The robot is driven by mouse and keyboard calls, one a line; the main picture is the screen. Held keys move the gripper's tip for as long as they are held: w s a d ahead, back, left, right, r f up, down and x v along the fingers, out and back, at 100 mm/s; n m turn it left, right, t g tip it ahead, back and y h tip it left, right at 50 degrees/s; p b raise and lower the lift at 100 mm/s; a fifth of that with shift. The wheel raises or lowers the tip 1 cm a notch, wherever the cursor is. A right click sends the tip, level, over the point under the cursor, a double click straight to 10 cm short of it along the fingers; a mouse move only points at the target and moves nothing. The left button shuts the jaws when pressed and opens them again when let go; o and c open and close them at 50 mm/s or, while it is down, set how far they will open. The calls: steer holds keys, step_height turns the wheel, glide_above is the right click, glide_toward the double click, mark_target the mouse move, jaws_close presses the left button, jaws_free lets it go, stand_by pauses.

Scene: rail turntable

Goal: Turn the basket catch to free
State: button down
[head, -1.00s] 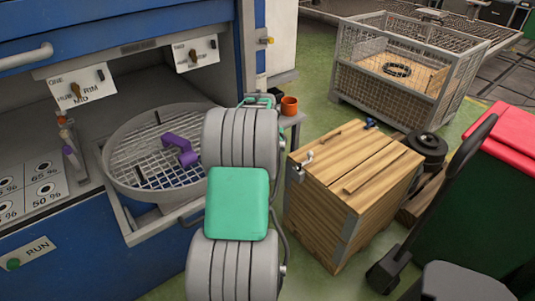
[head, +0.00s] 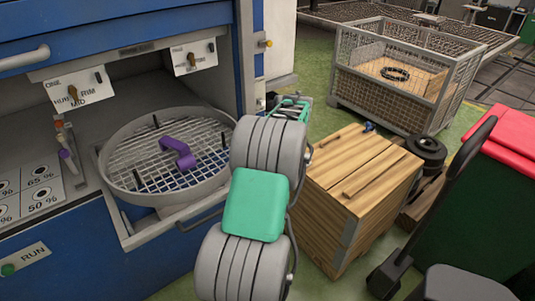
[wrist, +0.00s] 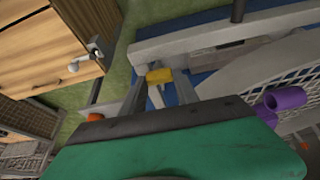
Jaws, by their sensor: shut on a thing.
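In the wrist view my gripper (wrist: 160,80) is shut on a small yellow piece (wrist: 159,75), which I take to be the basket catch. It sits beside a grey rail of the blue machine. In the head view the fingertips and this piece are hidden behind my arm and the machine's edge, with only green gripper parts (head: 293,106) showing. The round mesh basket (head: 205,188) with a purple handle (head: 179,154) rests in the machine's opening. The purple handle also shows at the right of the wrist view (wrist: 286,98). The turn of the catch cannot be read.
A wooden crate (head: 350,185) stands right of my arm, with a mesh cage (head: 385,104) behind it. A red-topped bin (head: 500,130) is at right. Some green floor is clear.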

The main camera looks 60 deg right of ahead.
steer(key=shift+n, duration=0.3)
steer(key=c, duration=0.9)
jaws_free()
steer(key=v, duration=0.8)
steer(key=shift+d, duration=0.15)
